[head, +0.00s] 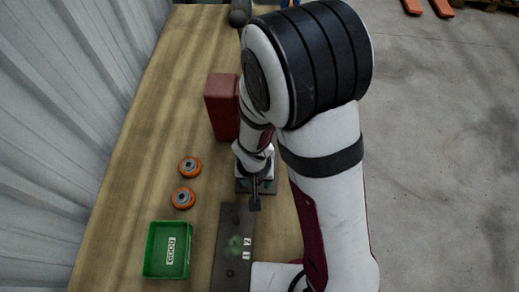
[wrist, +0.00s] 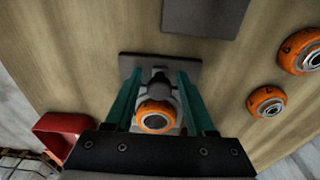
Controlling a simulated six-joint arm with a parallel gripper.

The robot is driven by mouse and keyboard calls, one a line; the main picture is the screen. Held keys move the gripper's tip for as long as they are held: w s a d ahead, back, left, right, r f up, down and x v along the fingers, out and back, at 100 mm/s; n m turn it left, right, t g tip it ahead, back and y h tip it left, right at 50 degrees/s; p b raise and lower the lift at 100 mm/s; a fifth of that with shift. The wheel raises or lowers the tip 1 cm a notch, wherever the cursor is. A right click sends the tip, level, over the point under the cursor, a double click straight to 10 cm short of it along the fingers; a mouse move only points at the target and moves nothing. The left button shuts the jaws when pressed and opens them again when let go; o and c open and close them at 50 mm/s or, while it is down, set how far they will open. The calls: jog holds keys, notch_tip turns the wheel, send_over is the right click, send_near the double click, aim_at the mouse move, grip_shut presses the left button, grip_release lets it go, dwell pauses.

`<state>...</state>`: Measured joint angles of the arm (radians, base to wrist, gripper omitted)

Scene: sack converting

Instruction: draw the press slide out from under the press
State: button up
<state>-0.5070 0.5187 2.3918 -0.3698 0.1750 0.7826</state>
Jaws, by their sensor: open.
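My gripper (wrist: 160,82) is open, its two teal fingers pointing down on either side of a grey part with an orange ring (wrist: 155,117). I see gaps beside this part and cannot tell whether either finger touches it. The part stands over a dark flat plate (wrist: 186,68), which I take to be the press slide. In the head view my gripper (head: 255,190) is low over this dark plate (head: 241,187), beside the red press block (head: 221,105). My arm hides much of the press, and I cannot tell how far the plate reaches under it.
Two orange-rimmed wheels (head: 190,166) (head: 184,198) lie left on the wooden bench (head: 140,160). A green tray marked GOOD (head: 150,262) stands near the front, beside a dark numbered board (head: 229,255). A red hollow piece (wrist: 50,128) shows left in the wrist view. A corrugated wall (head: 60,110) borders the bench.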

jog(key=shift+s+r, duration=0.15)
jog(key=shift+r, duration=1.35)
jog(key=shift+s+r, duration=0.15)
jog(key=shift+r, duration=1.35)
jog(key=s+d+r+m+g+y, duration=0.1)
jog(key=s+d+r+m, duration=0.4)
jog(key=s+d+r, duration=0.4)
jog(key=s+r, duration=0.3)
jog(key=r, duration=0.2)
jog(key=shift+s+d+r+m+y, duration=0.15)
jog(key=shift+d+m+y, duration=0.15)
jog(key=shift+y, duration=0.1)
